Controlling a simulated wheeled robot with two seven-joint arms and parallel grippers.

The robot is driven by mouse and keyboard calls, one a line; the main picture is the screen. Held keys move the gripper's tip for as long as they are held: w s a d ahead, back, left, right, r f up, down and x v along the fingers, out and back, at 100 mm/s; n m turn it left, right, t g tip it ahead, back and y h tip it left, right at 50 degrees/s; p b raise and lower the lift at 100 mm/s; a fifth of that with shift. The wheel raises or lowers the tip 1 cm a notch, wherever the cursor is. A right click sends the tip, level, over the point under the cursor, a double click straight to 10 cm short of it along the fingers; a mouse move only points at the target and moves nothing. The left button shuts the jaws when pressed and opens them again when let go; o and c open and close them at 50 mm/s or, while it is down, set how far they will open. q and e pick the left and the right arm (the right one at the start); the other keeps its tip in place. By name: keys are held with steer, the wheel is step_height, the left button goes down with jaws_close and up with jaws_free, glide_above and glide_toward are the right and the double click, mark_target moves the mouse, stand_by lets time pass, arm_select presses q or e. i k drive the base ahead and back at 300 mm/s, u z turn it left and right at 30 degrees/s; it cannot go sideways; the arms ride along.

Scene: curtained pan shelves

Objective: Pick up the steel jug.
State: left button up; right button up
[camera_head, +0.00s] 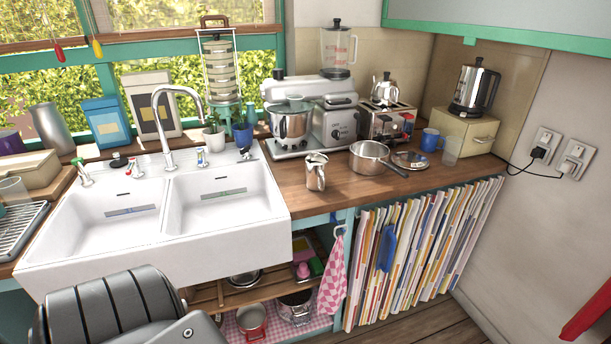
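A small shiny steel jug (316,172) stands upright on the wooden counter (345,195), near its front edge, between the white sink and a steel saucepan (369,158). Its whole body shows and nothing covers it. A dark ribbed and grey part at the bottom left looks like my own arm. Neither of my grippers shows in this view, and nothing is touching the jug.
A stand mixer (334,122) is behind the jug. A toaster (386,125), a blue mug (430,139) and a clear glass (451,151) stand farther right. The double sink (125,232) is on the left. A pink checked towel (331,275) hangs below the counter edge.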

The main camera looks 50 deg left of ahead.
mark_target(316, 163)
steer(key=u, duration=2.2)
steer(key=i, duration=0.45)
